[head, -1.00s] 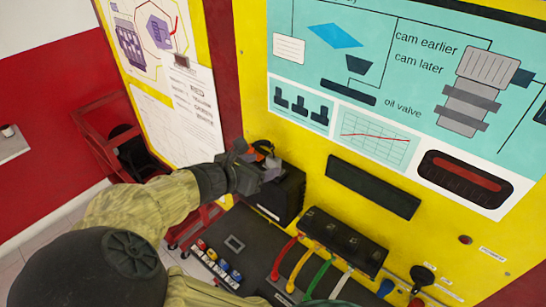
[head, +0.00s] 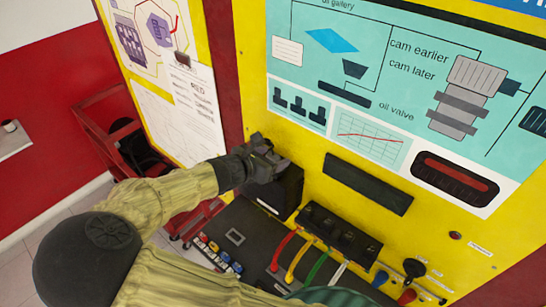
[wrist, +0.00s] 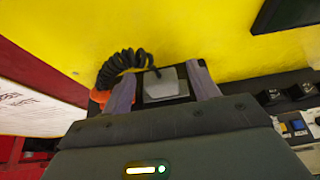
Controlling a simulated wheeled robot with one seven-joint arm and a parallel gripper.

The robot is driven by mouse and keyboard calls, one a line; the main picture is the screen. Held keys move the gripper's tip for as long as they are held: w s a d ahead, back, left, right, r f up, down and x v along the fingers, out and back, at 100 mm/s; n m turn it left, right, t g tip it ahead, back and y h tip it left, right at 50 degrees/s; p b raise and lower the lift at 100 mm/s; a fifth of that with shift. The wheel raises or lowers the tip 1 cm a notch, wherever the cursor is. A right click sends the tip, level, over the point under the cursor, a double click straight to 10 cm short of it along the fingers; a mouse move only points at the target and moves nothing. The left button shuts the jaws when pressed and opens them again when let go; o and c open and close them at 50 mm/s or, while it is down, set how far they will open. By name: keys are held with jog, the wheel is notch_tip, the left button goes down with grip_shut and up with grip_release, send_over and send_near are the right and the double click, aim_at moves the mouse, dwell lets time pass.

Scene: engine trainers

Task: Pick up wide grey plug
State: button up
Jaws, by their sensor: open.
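The wide grey plug (wrist: 166,84) shows in the wrist view as a light grey block on top of a black box. A black coiled cable (wrist: 122,64) runs close to its top edge. My gripper (wrist: 163,86) is open, with one finger on each side of the plug; I cannot tell whether either finger touches it. In the head view my gripper (head: 272,155) is over the top of the black box (head: 281,192) at the yellow panel, and it hides the plug there.
An orange part (wrist: 99,96) lies just left of the left finger. The yellow panel (wrist: 225,35) rises close behind. Right of the box is a black connector block (head: 340,230) with several coloured cables. A red cart (head: 110,120) stands at the left.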

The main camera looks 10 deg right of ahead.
jog(key=shift+w+d+f, duration=0.2)
jog(key=shift+w+d, duration=0.05)
jog(key=shift+d, duration=0.05)
dwell(0.4)
jog(key=c, duration=1.1)
